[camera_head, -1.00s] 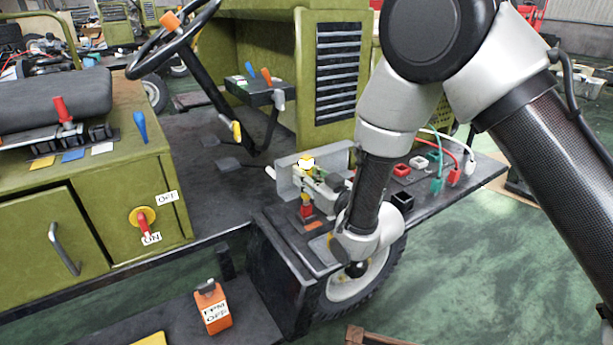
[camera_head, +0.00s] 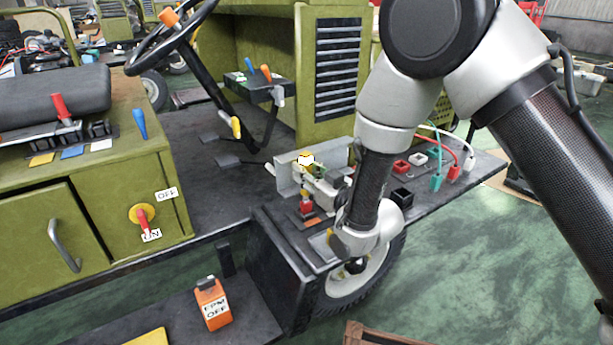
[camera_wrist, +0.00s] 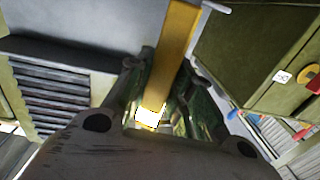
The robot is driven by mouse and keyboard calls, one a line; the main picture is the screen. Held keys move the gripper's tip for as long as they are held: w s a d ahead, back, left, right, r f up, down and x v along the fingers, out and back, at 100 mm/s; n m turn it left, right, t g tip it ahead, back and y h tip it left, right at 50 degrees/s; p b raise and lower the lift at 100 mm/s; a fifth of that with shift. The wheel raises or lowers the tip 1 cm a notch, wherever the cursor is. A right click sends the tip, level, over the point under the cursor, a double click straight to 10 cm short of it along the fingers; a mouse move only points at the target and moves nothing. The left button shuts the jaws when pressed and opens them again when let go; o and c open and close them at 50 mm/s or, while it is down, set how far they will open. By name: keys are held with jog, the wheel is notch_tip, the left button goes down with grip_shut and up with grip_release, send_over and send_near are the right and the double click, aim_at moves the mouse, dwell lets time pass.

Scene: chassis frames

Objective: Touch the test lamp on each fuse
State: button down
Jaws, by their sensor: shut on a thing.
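The test lamp seems to be the yellow bar in my gripper (camera_head: 318,184). In the head view its pale, bright top (camera_head: 305,160) stands above the fingers. In the wrist view the yellow bar (camera_wrist: 177,45) stands between the fingers (camera_wrist: 158,88), with a glowing white patch at its near end. My gripper is shut on it. Below the gripper, a small yellow and red piece (camera_head: 306,207) stands on the black step, in line with the lamp. An orange piece (camera_head: 312,222) lies just in front of it. I cannot tell whether the lamp touches a fuse; the gripper hides part of that spot.
A grey metal bracket (camera_head: 283,180) stands close behind the gripper. To the right are red (camera_head: 401,167), white and black (camera_head: 402,196) blocks, and plugs with cables (camera_head: 436,181). The louvred green panel (camera_head: 337,70) rises behind. Open floor lies right of the wheel.

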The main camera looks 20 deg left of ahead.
aim_at(309, 157)
jog(key=shift+r, duration=2.5)
